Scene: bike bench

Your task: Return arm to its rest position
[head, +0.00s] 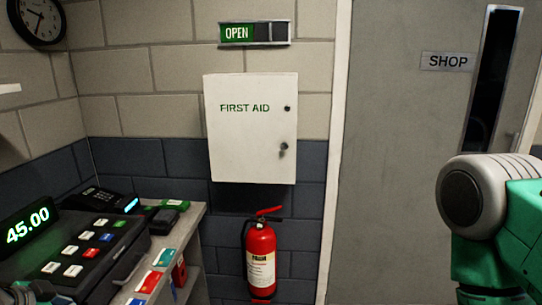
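A part of my own arm (490,215), grey and green, shows at the right edge of the head view, in front of the shop door. Its gripper is outside the frame. No gripper of mine is clearly visible. Whether either one holds anything is hidden.
A white first aid cabinet (250,140) hangs shut on the wall under an OPEN sign (237,33). A red fire extinguisher (261,252) is below it. A counter (195,222) at left bears a register (90,245) and a card terminal (104,200). A grey door (390,150) is at right.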

